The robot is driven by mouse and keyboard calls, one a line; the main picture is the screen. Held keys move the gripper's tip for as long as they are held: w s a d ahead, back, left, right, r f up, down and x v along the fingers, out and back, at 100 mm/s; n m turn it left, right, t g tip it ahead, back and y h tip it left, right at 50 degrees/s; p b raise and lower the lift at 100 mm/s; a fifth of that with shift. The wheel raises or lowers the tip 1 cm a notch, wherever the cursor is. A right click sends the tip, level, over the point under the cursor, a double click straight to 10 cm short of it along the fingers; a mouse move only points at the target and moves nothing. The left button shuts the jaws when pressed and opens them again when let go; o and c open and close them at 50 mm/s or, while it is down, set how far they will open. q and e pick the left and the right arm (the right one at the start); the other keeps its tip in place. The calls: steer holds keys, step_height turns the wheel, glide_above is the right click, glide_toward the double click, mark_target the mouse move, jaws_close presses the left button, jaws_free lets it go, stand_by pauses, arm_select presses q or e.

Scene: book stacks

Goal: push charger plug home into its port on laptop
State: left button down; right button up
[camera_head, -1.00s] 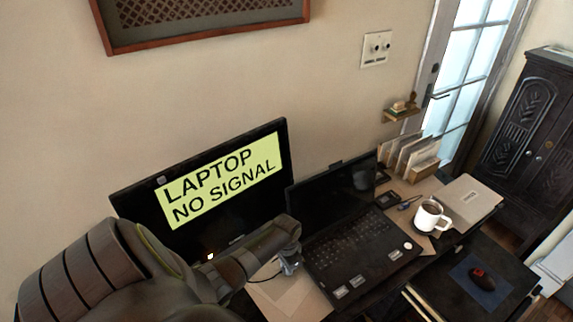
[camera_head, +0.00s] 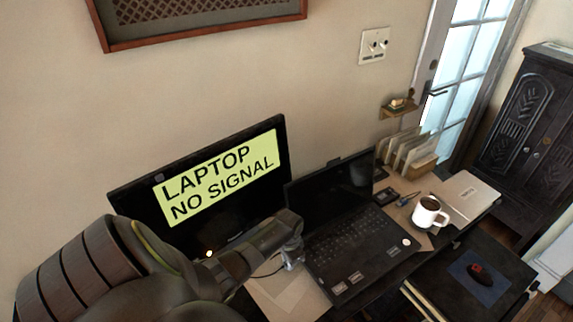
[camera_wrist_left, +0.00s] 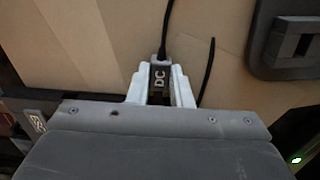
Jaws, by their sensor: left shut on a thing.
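The black laptop (camera_head: 352,262) stands open on the desk, with its dark screen (camera_head: 330,196) facing me. My left gripper (camera_head: 291,254) is close beside the laptop's left edge. In the left wrist view, its pale fingers (camera_wrist_left: 158,92) are shut on the dark charger plug (camera_wrist_left: 158,75), marked "DC". A black cable runs up from the plug. The plug's tip and the laptop's port are hidden, so I cannot tell how far the plug is in. My right gripper is not in view.
A monitor (camera_head: 240,215) reading "LAPTOP NO SIGNAL" stands behind my left arm. A white mug (camera_head: 428,212) stands right of the laptop, near a file holder (camera_head: 421,168) and a silver closed device (camera_head: 468,194).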

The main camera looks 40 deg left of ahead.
arm_select(q)
steer(key=shift+w+d+b, duration=0.25)
steer(key=shift+w+b, duration=0.05)
steer(key=shift+w, duration=0.55)
steer(key=shift+w, duration=0.2)
steer(key=c, duration=1.2)
jaws_free()
steer(key=shift+c, duration=0.2)
step_height(320, 180, up, 17)
steer(key=shift+r+b, duration=0.2)
steer(key=shift+b, duration=0.15)
steer(key=shift+s+d+f, duration=0.1)
